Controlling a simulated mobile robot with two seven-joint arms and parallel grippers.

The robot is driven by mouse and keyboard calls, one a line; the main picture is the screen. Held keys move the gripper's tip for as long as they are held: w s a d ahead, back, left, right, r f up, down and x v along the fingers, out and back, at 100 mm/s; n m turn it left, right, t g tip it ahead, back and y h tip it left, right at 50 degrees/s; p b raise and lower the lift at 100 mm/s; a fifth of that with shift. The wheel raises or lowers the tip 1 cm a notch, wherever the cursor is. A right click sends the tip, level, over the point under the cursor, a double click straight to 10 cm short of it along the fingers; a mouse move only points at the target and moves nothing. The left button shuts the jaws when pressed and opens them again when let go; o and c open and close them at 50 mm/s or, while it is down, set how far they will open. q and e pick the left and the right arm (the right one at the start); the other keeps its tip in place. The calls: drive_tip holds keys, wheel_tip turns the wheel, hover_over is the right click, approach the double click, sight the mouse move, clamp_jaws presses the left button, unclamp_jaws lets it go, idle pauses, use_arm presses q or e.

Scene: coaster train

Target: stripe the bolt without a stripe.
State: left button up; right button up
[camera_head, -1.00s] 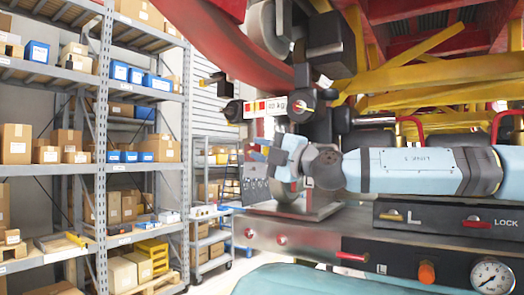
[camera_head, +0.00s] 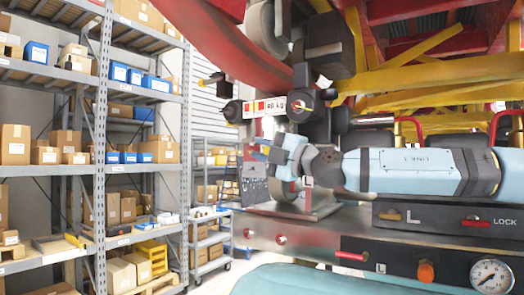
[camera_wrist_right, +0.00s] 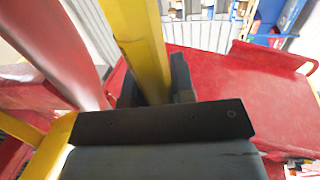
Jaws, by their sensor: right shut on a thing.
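My right gripper (camera_head: 262,155) is at the end of my light-blue arm, left of centre in the head view. In the right wrist view its dark fingers (camera_wrist_right: 155,92) are shut on a yellow bar-like thing (camera_wrist_right: 140,40), which rises between them to the top edge. I cannot make this thing out in the head view. Two small reddish bolt-like heads, left (camera_head: 249,233) and right (camera_head: 281,239), sit on the metal beam (camera_head: 310,238) below the gripper. They are too small to tell which has a stripe. My left gripper is not in view.
Red and yellow train framing (camera_head: 420,75) crowds the upper right. A black panel with a gauge (camera_head: 491,275) and an orange knob (camera_head: 426,271) is at lower right. Shelving (camera_head: 100,130) with boxes stands at left. In the wrist view a red surface (camera_wrist_right: 230,85) lies behind the fingers.

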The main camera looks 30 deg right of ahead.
drive_tip(key=shift+w+a+b, duration=0.1)
drive_tip(key=shift+w+b, duration=0.25)
drive_tip(key=shift+b, duration=0.05)
drive_tip(key=shift+a, duration=0.15)
drive_tip(key=a, duration=0.1)
drive_tip(key=s+a, duration=0.1)
drive_tip(key=a, duration=0.1)
drive_tip(key=s+a, duration=0.1)
drive_tip(key=shift+a+b, duration=0.2)
drive_tip(key=shift+b, duration=0.15)
idle(0.5)
drive_tip(key=shift+d, duration=0.15)
